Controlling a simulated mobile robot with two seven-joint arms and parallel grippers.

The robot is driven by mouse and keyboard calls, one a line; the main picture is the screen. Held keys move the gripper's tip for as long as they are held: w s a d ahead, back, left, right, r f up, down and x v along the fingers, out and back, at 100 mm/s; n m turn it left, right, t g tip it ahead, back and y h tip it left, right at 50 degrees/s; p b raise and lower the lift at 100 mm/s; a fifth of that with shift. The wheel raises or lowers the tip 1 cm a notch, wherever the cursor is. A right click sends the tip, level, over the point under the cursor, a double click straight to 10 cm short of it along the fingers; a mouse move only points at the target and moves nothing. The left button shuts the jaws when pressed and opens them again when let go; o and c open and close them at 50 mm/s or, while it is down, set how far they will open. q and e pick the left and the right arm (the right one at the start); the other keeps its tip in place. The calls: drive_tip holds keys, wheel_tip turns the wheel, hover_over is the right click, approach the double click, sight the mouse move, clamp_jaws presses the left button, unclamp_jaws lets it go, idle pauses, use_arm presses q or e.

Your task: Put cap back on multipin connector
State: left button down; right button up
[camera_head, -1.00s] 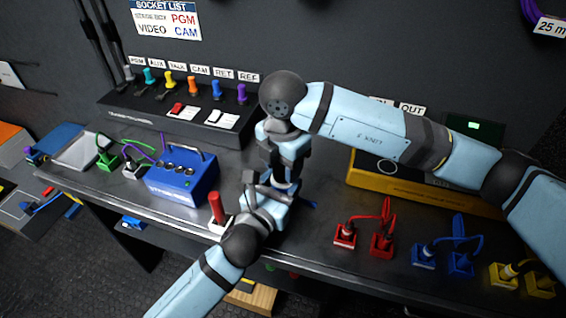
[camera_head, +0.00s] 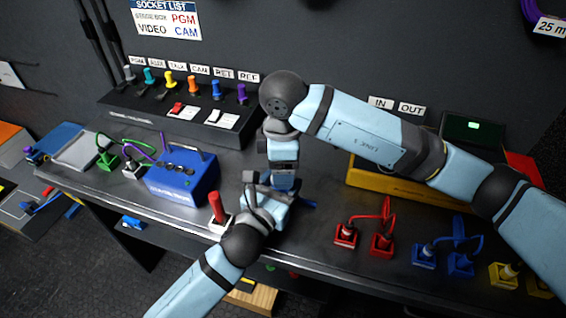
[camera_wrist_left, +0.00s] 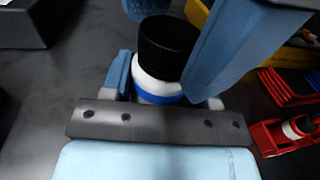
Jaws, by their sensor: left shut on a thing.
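My left gripper (camera_head: 268,192) is at the front middle of the bench, shut on the multipin connector. In the left wrist view the connector (camera_wrist_left: 158,88) is a white body with a blue band and a black cylinder on top, upright between the fingers. I cannot tell whether the black part is the cap. My right gripper (camera_head: 282,182) points down right above the left one. Blue parts, apparently of the right gripper, stand beside and behind the black cylinder in the wrist view. Its fingertips are hidden, and no separate cap is clearly visible.
A blue box (camera_head: 182,180) and a red-handled plug (camera_head: 216,212) stand left of the grippers. Red plugs (camera_head: 381,243) and blue plugs (camera_head: 459,263) stand to the right. A yellow case (camera_head: 400,188) lies behind them, and a socket panel (camera_head: 180,112) stands at the back left.

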drive_tip(key=shift+r, duration=2.25)
drive_tip(key=shift+c, duration=0.3)
